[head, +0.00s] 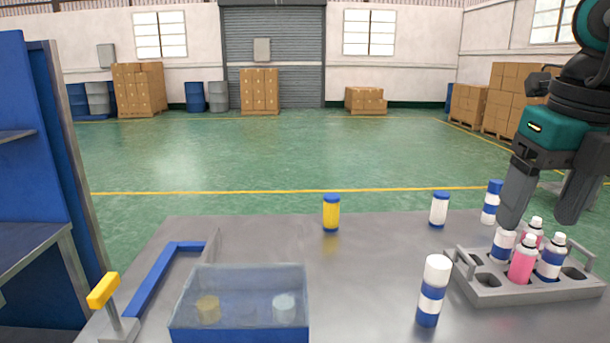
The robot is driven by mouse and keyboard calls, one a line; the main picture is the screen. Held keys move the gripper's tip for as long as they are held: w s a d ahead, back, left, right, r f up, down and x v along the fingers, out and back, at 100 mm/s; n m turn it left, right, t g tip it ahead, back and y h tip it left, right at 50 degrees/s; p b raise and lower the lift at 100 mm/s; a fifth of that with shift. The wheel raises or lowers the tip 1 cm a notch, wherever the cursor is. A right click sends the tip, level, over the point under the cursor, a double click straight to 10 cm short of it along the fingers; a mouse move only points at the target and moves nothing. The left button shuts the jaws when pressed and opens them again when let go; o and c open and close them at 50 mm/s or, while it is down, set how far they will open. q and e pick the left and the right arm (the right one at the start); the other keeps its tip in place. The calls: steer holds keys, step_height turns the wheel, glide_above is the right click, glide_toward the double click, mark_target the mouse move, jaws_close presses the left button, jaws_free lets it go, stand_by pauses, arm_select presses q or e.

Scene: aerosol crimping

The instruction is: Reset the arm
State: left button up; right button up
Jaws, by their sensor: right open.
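My right gripper (539,221) hangs at the right with its two fingers apart and nothing between them. It is over the back of a grey rack (488,293), which holds pink cans (522,262) and blue-and-white cans (549,262) upright. Its left fingertip overlaps the view of the rack's back-left can (502,247); I cannot tell whether they touch. My right arm comes in from the upper right. My left gripper is not in view.
A white-capped can (431,292) stands left of the rack. Blue-capped yellow (331,214), white (439,212) and blue-and-white (490,207) cans stand further back. A blue box (240,333) and a yellow-handled lever (103,290) are at the left. The table's middle (365,270) is clear.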

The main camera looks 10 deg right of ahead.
steer(key=w+a+f+m+t+y, duration=0.4)
steer(key=w+a+f+t+y, duration=0.3)
steer(key=y, duration=0.5)
steer(key=w+d+f+m+t+h, duration=0.1)
steer(key=d+f+m+t+h, duration=0.65)
steer(key=m, duration=1.05)
steer(key=s+a+f+m+g+h, duration=0.1)
steer(key=s+f+m+g+h, duration=0.25)
steer(key=f, duration=0.45)
steer(key=s+a+f+m+g+h, duration=0.1)
steer(key=s+f+m+g+h, duration=0.1)
steer(key=s+f+m+h, duration=0.45)
steer(key=s+a+f+g+y, duration=0.65)
steer(key=s+a+f, duration=0.25)
steer(key=s+a, duration=0.15)
arm_select(q)
steer(key=shift+f+b, duration=0.85)
steer(key=shift+b, duration=0.1)
arm_select(e)
steer(key=w+a+f+t+y, duration=0.1)
steer(key=w+a+f+t, duration=0.1)
steer(key=w+f+t, duration=0.4)
step_height(320, 180, down, 5)
steer(key=shift+w+a+r, duration=0.1)
steer(key=shift+w+a, duration=0.1)
steer(key=shift+w, duration=0.2)
